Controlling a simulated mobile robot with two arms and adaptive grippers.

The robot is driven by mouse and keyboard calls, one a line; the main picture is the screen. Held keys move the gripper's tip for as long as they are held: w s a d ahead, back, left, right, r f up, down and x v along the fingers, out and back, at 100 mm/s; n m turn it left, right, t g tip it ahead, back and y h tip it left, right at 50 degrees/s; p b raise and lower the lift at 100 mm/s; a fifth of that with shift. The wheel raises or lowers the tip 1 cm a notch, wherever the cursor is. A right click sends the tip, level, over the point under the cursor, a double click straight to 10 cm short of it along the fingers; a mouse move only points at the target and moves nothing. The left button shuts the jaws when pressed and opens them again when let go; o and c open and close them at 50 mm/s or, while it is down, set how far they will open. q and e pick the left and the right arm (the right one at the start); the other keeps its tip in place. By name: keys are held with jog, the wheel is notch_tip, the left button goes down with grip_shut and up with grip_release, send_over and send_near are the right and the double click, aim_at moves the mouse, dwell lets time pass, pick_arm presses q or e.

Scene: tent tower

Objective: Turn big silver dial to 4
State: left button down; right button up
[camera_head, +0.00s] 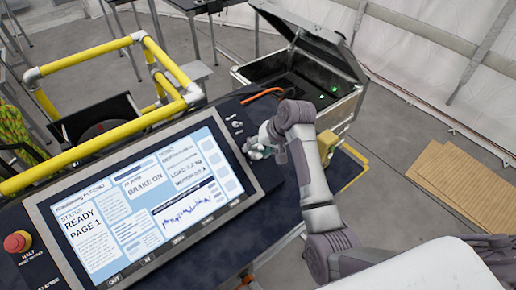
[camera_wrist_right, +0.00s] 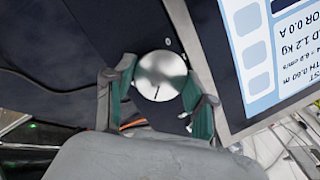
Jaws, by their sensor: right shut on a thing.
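The big silver dial (camera_wrist_right: 161,76) shows in the right wrist view as a round metal knob with a dark pointer line on its face. It sits on the dark console panel beside the screen. My right gripper (camera_wrist_right: 155,92) has its two green-padded fingers on either side of the dial, shut on it. In the head view my right gripper (camera_head: 258,146) is at the console just right of the screen, and it mostly hides the dial. I cannot read any numbers around the dial. My left gripper is not in view.
A large screen (camera_head: 150,200) reads READY PAGE 1 and BRAKE ON. A red stop button (camera_head: 17,241) is at the console's left. Yellow rails (camera_head: 90,145) run behind the screen. An open metal case (camera_head: 340,108) stands behind my right arm, with an orange cable (camera_head: 262,94) near it.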

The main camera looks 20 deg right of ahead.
jog(key=shift+w+r, duration=0.1)
dwell(0.4)
jog(key=o, duration=1.2)
jog(key=shift+c, duration=0.2)
jog(key=shift+d, duration=0.1)
jog(key=v, duration=1.2)
